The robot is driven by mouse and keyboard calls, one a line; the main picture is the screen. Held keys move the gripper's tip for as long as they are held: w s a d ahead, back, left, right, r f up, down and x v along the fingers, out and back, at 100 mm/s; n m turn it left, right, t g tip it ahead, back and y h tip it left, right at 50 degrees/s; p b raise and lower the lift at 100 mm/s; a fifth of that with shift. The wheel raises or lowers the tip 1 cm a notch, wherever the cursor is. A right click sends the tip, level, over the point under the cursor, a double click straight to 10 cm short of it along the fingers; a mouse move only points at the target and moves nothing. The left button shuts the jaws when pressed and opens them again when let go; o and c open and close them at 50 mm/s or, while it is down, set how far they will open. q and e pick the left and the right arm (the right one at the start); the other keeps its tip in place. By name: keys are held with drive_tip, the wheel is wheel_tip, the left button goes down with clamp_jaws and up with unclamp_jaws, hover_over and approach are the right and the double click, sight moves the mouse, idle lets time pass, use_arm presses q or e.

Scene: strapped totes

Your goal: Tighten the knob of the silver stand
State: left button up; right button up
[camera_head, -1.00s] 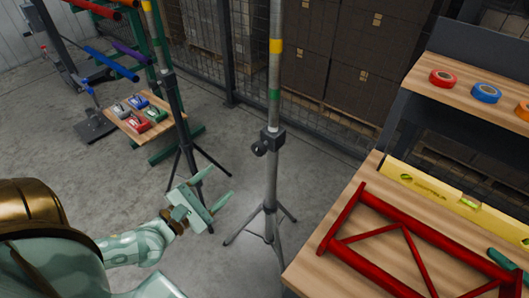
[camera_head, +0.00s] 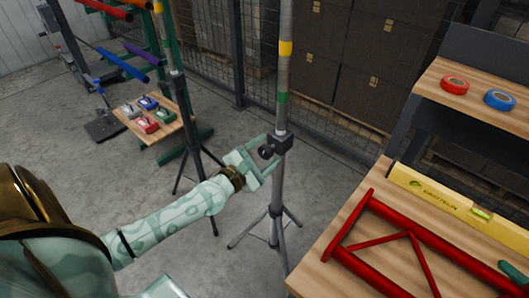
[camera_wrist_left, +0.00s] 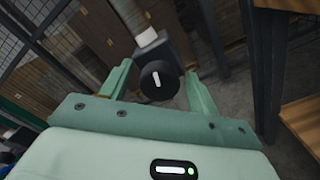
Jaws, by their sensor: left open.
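The silver stand (camera_head: 278,190) stands upright on a tripod base in the middle of the head view, with yellow and green bands on its pole. Its black knob (camera_head: 266,152) sticks out to the left of the black collar (camera_head: 283,143). My left gripper (camera_head: 270,157) is open at the knob. In the left wrist view the round black knob (camera_wrist_left: 159,80) with a white mark faces me, between the two fingers of my left gripper (camera_wrist_left: 158,84), with gaps on both sides. I cannot tell whether the fingertips reach past it. My right gripper is not in view.
A black stand (camera_head: 190,130) stands to the left, near a small wooden shelf (camera_head: 172,128) with several clamps. A wooden bench (camera_head: 345,222) with a red frame (camera_head: 395,236) and a yellow level (camera_head: 440,195) is close on the right. A wire fence is behind.

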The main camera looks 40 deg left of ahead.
use_arm(q)
drive_tip(key=c, duration=1)
